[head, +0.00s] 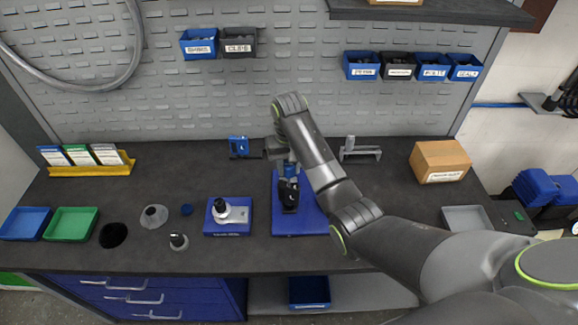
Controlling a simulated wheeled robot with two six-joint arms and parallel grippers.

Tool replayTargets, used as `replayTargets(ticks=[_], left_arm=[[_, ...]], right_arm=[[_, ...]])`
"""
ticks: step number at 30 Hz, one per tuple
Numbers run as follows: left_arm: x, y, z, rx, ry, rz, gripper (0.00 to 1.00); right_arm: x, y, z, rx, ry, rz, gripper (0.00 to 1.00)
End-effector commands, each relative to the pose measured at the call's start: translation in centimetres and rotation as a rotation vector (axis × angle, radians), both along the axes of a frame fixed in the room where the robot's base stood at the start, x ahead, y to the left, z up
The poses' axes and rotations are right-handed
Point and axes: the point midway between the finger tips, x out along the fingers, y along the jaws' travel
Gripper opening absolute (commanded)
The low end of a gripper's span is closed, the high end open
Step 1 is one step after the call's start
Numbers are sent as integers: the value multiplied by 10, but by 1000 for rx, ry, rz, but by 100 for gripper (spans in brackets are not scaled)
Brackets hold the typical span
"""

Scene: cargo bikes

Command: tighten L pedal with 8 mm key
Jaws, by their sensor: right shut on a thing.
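My right arm comes in from the right, and its gripper (288,160) points down over a blue plate (312,215) on the bench. It is shut on a small blue thing (291,170), mostly hidden by the gripper; I cannot tell if this is the 8 mm key. Right below is a black part (288,195) standing on the blue plate, perhaps the L pedal. I cannot tell whether the held thing touches it. My left gripper is not in view.
A blue block with a white and black part (228,216) stands left of the plate. A blue holder (239,147) and a grey rack (360,153) stand behind. A cardboard box (440,162) is at right. Blue (25,223) and green (71,224) trays lie at left.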

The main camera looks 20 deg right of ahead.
Motion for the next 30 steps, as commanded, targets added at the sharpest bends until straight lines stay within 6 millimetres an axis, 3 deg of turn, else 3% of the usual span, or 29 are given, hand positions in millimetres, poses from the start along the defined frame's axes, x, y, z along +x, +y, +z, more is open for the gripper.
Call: replayTargets(ticks=[1, 8, 20, 30], left_arm=[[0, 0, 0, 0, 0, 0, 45], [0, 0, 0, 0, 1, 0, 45], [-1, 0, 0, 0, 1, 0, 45], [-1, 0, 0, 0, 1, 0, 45]], right_arm=[[-1, 0, -1, 0, 2, 0, 28], [-1, 0, -1, 0, 3, 0, 0], [-1, 0, -3, 0, 4, 20, 0], [-1, 0, -4, 2, 5, 370, 0]])
